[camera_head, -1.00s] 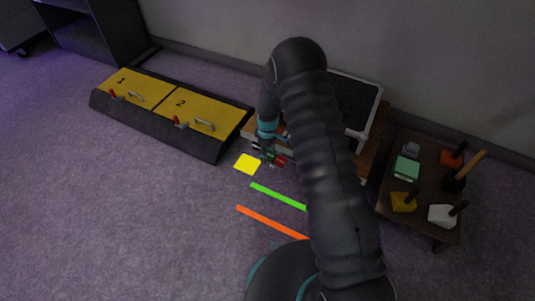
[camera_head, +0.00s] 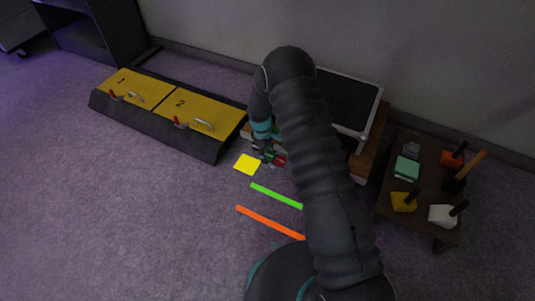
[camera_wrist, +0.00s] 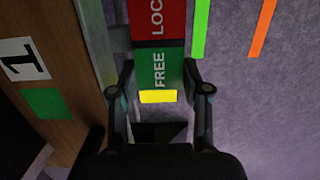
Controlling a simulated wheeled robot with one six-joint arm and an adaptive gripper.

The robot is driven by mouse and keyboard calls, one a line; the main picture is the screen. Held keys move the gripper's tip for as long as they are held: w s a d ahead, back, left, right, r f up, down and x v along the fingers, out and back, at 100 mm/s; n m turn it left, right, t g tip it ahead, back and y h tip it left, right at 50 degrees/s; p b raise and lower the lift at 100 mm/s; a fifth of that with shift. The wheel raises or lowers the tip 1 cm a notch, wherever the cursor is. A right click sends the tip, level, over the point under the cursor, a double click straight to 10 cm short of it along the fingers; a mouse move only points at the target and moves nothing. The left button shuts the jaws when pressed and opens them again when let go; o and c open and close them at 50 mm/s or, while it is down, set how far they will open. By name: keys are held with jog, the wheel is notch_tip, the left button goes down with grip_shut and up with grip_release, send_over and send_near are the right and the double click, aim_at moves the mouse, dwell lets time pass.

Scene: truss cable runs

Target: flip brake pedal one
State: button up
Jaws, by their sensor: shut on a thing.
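Brake pedal one is a two-part plate with a red half lettered "LOC", cut off by the frame, and a green half lettered "FREE"; it shows in the wrist view (camera_wrist: 158,22). In the head view the pedal (camera_head: 280,160) is a small red and green patch by the wooden stand. My gripper (camera_wrist: 158,70) is shut on the pedal's green half, one finger on each side. In the head view my gripper (camera_head: 265,150) is small and low near the floor. A yellow strip (camera_wrist: 158,96) lies at the green end.
A wooden stand with a "1" label (camera_wrist: 24,59) is close at left in the wrist view. A yellow square (camera_head: 247,164), a green strip (camera_head: 276,196) and an orange strip (camera_head: 270,222) lie on the floor. A small table (camera_head: 382,204) stands at right.

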jog(key=shift+a+f+g+h+b, duration=0.2)
jog(key=shift+f+g+h+b, duration=0.4)
jog(key=shift+h+b, duration=0.15)
jog(key=shift+r+h, duration=0.1)
jog(key=shift+h, duration=0.45)
jog(key=o, duration=0.9)
jog(key=v, duration=1.2)
jog(key=shift+w, duration=0.25)
